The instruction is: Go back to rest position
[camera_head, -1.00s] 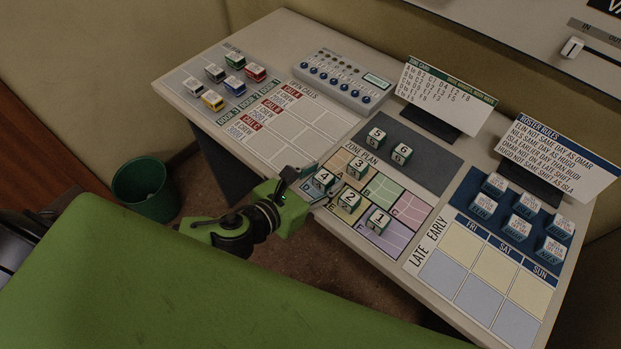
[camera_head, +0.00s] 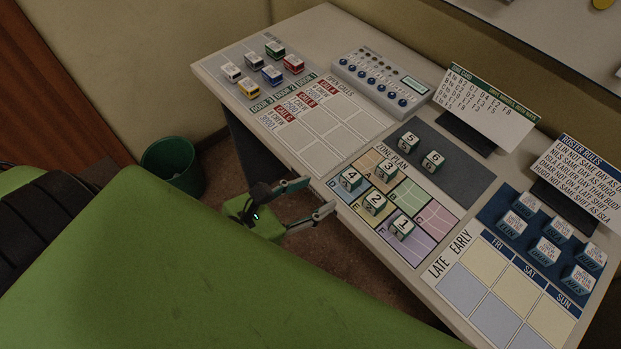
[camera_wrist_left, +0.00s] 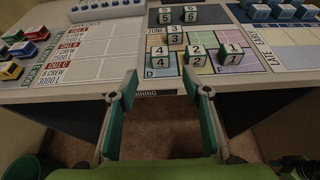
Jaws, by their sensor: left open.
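My left gripper (camera_head: 308,200) is open and empty, just in front of the desk's near edge by the zone plan. In the left wrist view its two fingers (camera_wrist_left: 157,92) stand apart with only floor and the desk edge between them. The zone plan (camera_head: 432,222) holds the numbered blocks 1 (camera_head: 401,227), 2 (camera_head: 374,204), 3 (camera_head: 386,170) and 4 (camera_head: 350,178). Blocks 5 (camera_head: 409,141) and 6 (camera_head: 432,161) sit on the dark pad behind it. My right gripper is not in view.
The desk (camera_head: 305,28) carries toy vehicles (camera_head: 272,75), a call sheet (camera_head: 330,125), a button console (camera_head: 380,80), two standing cards (camera_head: 487,105), name blocks (camera_head: 546,250) and a roster grid (camera_head: 495,285). A green bin (camera_head: 172,167) stands on the floor at left.

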